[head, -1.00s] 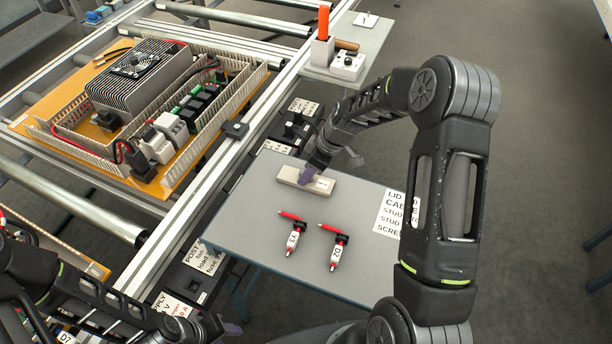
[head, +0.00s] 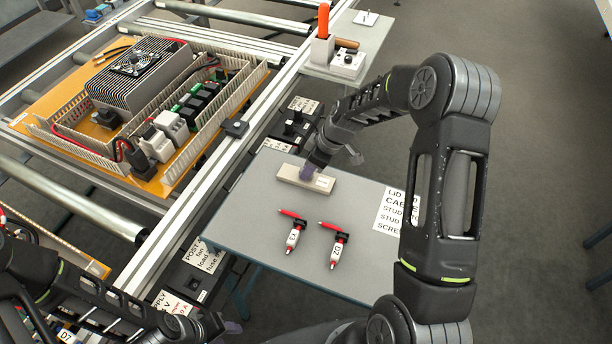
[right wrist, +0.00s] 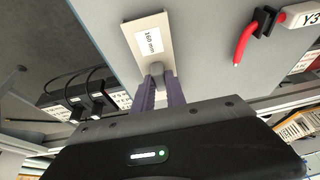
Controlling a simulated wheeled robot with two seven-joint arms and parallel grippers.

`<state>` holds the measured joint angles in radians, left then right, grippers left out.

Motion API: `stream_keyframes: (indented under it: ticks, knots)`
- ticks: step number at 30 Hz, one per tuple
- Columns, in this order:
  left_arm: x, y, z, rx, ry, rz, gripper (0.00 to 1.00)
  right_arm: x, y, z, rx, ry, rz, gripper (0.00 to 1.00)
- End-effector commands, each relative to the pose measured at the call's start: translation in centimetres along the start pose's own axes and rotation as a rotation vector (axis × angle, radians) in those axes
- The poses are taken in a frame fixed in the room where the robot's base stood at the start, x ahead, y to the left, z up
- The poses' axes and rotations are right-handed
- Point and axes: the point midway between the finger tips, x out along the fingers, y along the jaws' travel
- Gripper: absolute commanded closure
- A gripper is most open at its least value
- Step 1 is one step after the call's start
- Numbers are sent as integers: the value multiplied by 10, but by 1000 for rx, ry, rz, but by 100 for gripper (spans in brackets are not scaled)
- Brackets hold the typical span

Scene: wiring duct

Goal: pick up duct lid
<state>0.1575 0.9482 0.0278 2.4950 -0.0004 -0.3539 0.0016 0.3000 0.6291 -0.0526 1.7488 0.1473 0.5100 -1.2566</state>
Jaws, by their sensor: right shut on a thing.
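The duct lid (head: 290,174) is a short beige strip on the grey side table in the head view. My right gripper (head: 308,173) is over the lid, with its purple fingertips closed on it. In the right wrist view the lid (right wrist: 150,45) carries a "160 mm" label and extends away from the fingers (right wrist: 158,90), which are shut on its raised middle part. I cannot tell whether the lid touches the table. My left gripper (head: 228,329) is at the bottom of the head view, partly cut off; its jaws are not clear.
Two red-and-black labelled pieces (head: 293,232) (head: 336,245) lie on the table (head: 255,210) in front of the lid. A printed label sheet (head: 391,208) is at its right. The panel with slotted ducts (head: 215,120) stands on the rail frame to the left.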

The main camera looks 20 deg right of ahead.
Motion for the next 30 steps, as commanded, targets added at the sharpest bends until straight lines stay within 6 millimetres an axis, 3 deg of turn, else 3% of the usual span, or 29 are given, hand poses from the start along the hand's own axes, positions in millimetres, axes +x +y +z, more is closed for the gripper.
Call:
stream_keyframes:
  ticks: [3,20,25,30]
  knots:
    - [0,0,0,0,0,0,57,0,0,0,0,0,0,100]
    - [1,0,0,0,0,0,57,-2,0,-1,0,1,0,100]
    - [4,-1,0,1,1,1,57,-18,0,-8,-2,2,3,100]
    - [9,-3,-1,1,2,2,57,-47,-1,-20,-2,3,5,100]
